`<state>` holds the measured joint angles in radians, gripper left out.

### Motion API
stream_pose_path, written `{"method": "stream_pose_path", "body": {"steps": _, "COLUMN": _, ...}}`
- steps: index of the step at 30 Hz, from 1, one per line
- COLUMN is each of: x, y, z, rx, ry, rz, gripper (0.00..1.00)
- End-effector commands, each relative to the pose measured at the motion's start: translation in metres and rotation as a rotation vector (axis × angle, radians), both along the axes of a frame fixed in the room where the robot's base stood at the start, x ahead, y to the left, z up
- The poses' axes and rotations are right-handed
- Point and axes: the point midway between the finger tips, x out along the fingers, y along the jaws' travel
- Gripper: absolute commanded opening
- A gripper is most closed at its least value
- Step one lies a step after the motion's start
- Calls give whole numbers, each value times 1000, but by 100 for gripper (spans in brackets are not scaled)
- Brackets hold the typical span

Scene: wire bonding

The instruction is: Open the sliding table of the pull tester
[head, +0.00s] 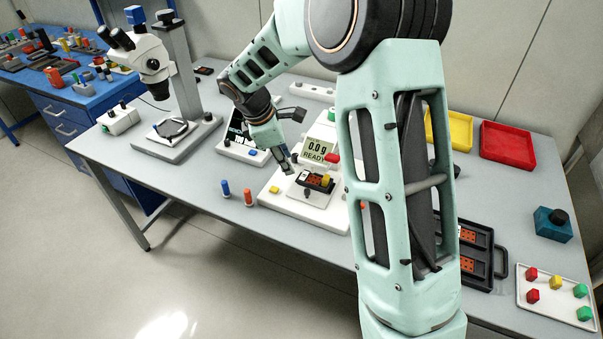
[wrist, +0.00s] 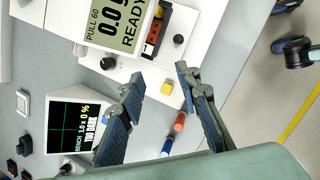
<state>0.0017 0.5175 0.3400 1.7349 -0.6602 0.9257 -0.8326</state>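The pull tester (head: 319,150) is a white machine whose display reads 0.0 g READY; it also shows in the wrist view (wrist: 120,25). Its sliding table (head: 315,184) sits close in front of the display, carrying a dark fixture with an orange part. A dark knob (head: 307,194) is on the table's front side; it shows in the wrist view (wrist: 180,40). My gripper (head: 286,166) is just left of the sliding table, above the tester base. In the wrist view my gripper (wrist: 159,76) is open and empty, its fingertips apart around the yellow button (wrist: 166,88) in the picture; contact cannot be told.
A bench screen device (head: 242,150) and a microscope (head: 150,60) are farther left. My arm covers part of the tester's right side. The table's front left is clear.

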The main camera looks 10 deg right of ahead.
Motion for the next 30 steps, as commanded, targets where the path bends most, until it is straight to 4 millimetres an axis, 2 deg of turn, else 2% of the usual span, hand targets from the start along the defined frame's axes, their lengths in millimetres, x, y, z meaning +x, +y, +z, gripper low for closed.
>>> {"method": "stream_pose_path", "body": {"steps": 4, "x": -23, "y": -4, "z": 0, "rx": -76, "ry": 144, "rz": 113, "gripper": 31}}
{"method": "stream_pose_path", "body": {"steps": 11, "x": -32, "y": -9, "z": -9, "rx": -108, "ry": 198, "rz": 160, "gripper": 31}}
{"method": "stream_pose_path", "body": {"steps": 24, "x": -27, "y": -38, "z": -80, "rx": -105, "ry": 196, "rz": 156, "gripper": 31}}
{"method": "stream_pose_path", "body": {"steps": 30, "x": -25, "y": -45, "z": -97, "rx": -105, "ry": 194, "rz": 157, "gripper": 31}}
